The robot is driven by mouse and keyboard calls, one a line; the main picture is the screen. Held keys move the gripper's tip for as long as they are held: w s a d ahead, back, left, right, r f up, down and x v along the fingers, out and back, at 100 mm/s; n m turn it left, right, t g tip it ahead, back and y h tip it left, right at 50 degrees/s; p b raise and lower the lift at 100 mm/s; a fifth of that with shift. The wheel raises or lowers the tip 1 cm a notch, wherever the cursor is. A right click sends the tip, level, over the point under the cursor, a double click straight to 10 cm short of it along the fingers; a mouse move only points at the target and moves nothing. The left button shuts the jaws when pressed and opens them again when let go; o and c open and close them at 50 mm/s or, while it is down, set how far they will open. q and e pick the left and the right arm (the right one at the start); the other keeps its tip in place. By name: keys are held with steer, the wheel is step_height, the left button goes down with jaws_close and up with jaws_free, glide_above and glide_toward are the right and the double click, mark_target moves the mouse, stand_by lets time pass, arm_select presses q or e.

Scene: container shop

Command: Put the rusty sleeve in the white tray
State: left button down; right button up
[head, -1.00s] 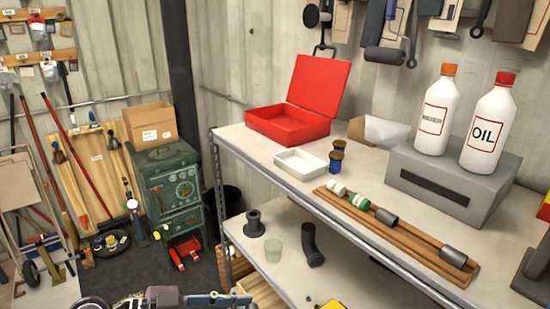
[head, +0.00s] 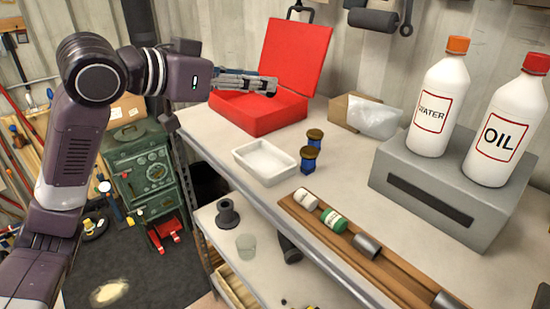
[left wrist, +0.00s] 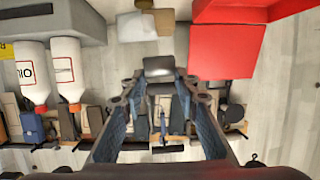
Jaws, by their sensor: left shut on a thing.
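The white tray (head: 266,158) stands near the front edge of the upper shelf, and it looks empty. My left gripper (head: 268,88) is raised in front of the red box, higher than the tray and away from it. In the left wrist view its fingertips (left wrist: 158,72) close on a small dark grey piece (left wrist: 158,66). I cannot tell whether this piece is the rusty sleeve, and no rust colour shows on it. Two grey cylinders (head: 367,246) lie on the wooden rack, the other at its near end. My right gripper is not in view.
The open red box (head: 262,118) stands behind the tray. Two blue wooden-topped pieces (head: 312,152) are right of it. The wooden rack (head: 350,265) also holds white and green cylinders. Water and oil bottles stand on a grey block (head: 440,195). A lower shelf (head: 265,270) is below.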

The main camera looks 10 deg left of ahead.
arm_select(q)
steer(key=r, duration=0.2)
glide_above(256, 157)
steer(key=s+d, duration=0.2)
steer(key=s, duration=0.3)
steer(key=shift+n+y, duration=0.3)
steer(key=f, duration=1.4)
steer(key=shift+a+f+p, duration=0.25)
steer(key=shift+f+p, duration=0.05)
steer(key=shift+f, duration=2.2)
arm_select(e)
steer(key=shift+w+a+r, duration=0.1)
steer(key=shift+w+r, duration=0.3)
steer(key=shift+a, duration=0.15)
arm_select(q)
steer(key=shift+f, duration=0.2)
steer(key=c, duration=1.5)
jaws_free()
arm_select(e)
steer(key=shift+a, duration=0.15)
